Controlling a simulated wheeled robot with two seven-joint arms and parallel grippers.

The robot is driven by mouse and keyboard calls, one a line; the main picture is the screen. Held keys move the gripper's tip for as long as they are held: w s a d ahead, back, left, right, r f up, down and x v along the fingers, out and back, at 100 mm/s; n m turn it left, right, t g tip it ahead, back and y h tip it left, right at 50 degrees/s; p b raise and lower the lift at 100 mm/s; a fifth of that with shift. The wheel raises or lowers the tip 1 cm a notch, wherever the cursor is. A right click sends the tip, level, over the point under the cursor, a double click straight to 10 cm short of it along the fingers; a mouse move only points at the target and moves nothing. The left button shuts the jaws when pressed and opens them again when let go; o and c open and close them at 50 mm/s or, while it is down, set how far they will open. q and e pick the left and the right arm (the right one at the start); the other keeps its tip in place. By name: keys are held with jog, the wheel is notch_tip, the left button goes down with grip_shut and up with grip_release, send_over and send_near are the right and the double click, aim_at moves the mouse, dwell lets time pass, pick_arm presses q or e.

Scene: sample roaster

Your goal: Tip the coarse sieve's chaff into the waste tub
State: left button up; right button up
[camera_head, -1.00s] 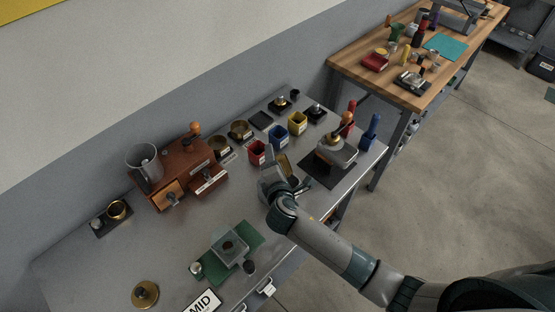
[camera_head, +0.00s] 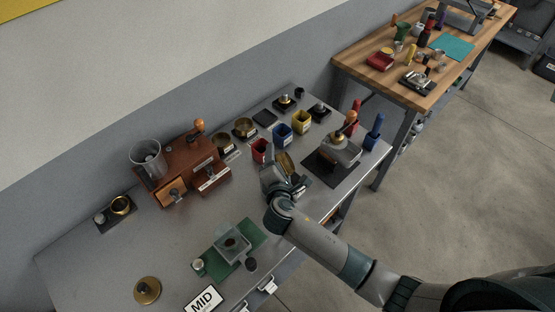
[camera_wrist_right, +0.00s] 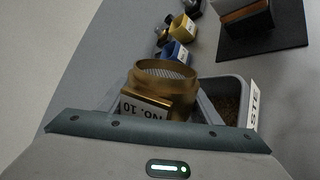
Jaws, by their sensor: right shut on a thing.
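My right gripper (camera_head: 284,177) is shut on a brass sieve (camera_wrist_right: 160,88), whose label reads "NO. 10". In the head view the sieve (camera_head: 287,163) looks steeply tilted at the fingertips. In the right wrist view a grey tub (camera_wrist_right: 206,108) lies beneath and to the right of the sieve, with brown material inside. A partly visible label on its rim ends in "STE". In the head view the tub is mostly hidden by the gripper. I cannot tell whether any chaff is left in the sieve. My left gripper is not in view.
Red (camera_head: 261,151), blue (camera_head: 282,134) and yellow (camera_head: 301,122) cups stand just behind the sieve. A dark mat (camera_head: 322,173) with a metal device (camera_head: 341,150) is to the right. A wooden drawered machine (camera_head: 190,165) stands left.

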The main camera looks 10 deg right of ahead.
aim_at(277, 154)
jog(key=shift+r, duration=0.15)
dwell(0.5)
jog(key=shift+r, duration=1.35)
jog(key=shift+w, duration=0.1)
